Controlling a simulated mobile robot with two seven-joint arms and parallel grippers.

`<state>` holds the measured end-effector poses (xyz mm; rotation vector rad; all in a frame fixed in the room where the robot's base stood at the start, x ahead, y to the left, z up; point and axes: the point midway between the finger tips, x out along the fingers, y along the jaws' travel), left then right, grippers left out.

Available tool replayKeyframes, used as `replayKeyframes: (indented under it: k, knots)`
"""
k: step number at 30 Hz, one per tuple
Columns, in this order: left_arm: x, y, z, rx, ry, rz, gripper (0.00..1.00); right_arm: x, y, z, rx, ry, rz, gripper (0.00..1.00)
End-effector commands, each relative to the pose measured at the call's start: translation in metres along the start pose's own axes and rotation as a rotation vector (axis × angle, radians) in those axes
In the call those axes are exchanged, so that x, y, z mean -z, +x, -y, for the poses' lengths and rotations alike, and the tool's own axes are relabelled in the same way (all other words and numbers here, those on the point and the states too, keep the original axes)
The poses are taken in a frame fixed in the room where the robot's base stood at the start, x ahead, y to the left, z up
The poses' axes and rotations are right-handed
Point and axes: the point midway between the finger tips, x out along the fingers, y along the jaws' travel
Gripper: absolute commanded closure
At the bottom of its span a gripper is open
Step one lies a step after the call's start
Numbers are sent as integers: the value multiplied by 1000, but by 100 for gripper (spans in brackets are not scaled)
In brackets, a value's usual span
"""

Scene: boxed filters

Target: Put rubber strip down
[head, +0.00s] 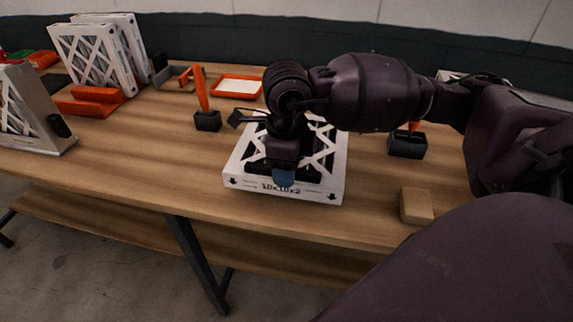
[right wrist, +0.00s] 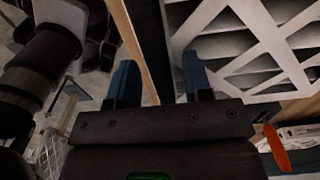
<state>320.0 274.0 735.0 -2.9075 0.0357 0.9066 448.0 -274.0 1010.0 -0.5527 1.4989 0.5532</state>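A white framed filter (head: 240,184) with a lattice face and "10x10x2" on its front side lies flat near the table's front edge. My right gripper (head: 283,177) is over its front part, with a blue fingertip showing near the printed edge. In the right wrist view the two blue fingers (right wrist: 158,85) stand apart with nothing clearly between them. The filter's lattice (right wrist: 250,50) is at right there. A dark band (right wrist: 148,35) runs beside the wooden edge; I cannot tell whether it is the rubber strip. No rubber strip is clearly identifiable. My left gripper is out of view.
A tan block (head: 416,206) is right of the filter. Dark holders with orange-handled tools stand at left (head: 208,121) and right (head: 407,145). An orange tray (head: 255,92) lies behind. Upright filters (head: 85,58) stand at back left. The table (head: 130,150) is clear at front left.

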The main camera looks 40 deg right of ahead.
Motion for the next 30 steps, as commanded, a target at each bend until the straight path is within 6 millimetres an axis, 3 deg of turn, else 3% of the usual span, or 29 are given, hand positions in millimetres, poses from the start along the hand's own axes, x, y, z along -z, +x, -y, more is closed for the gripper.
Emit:
replayKeyframes:
  k: [11, 24, 30]
  knots:
    - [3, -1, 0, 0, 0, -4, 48, 0, -8, 0, 2, 0, 3, 54]
    - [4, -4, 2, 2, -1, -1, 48, 0, -87, 0, 4, 0, 3, 54]
    - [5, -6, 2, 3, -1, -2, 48, 0, -113, 0, 2, 0, 1, 54]
